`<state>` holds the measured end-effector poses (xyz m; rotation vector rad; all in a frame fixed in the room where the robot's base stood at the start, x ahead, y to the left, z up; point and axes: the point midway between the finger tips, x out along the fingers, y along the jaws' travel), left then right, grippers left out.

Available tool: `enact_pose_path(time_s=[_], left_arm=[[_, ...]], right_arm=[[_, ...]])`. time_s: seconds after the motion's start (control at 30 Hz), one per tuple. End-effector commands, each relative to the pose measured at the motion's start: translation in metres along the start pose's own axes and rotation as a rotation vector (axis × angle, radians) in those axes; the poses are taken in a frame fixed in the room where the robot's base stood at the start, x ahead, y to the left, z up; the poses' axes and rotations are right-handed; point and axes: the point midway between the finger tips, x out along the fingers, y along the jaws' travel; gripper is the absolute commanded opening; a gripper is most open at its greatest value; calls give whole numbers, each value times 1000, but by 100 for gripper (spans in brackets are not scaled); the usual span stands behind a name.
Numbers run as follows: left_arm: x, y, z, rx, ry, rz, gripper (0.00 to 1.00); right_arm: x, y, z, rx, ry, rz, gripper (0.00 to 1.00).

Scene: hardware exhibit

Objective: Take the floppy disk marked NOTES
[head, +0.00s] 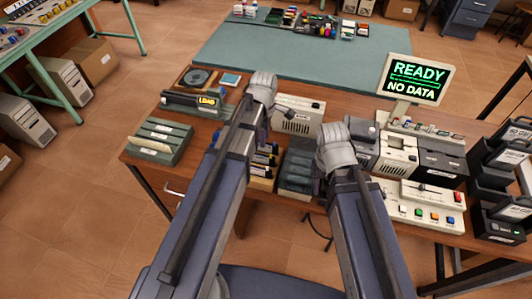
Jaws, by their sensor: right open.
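I cannot pick out the NOTES floppy disk; small labels on the desk (140,150) are unreadable in the head view. A row of dark items with yellow and pale labels (262,172) stands between my arms, partly hidden by the left one. Grey-green slotted holders (295,172) stand just right of it. A small flat blue square (230,79) lies at the back left. My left gripper (264,88) is over the back of the desk, its fingers not clearly visible. My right gripper (336,148) is open over the middle, right of the holders, with nothing seen in it.
A beige monitor (417,80) reads READY, NO DATA. Beige drives (397,154), a button panel (428,208) and black stacked units (500,150) crowd the right.

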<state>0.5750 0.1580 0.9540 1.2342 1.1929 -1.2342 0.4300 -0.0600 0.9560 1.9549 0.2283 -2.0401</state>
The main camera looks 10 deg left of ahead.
Motion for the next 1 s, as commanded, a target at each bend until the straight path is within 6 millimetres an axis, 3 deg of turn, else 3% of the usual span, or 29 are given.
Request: enact_pose_path(time_s=[0.03,0.2,0.53,0.9,1.0], left_arm=[[14,-2,0,0,0,0,40],[33,-3,-1,0,0,0,40],[35,-3,0,0,0,0,40],[35,-3,0,0,0,0,0],[35,-2,0,0,0,0,0]], right_arm=[[14,-1,-1,0,0,0,50],[33,-3,-2,0,0,0,50],[34,-3,-2,0,0,0,50],[34,-3,-2,0,0,0,50],[34,-3,-2,0,0,0,50]])
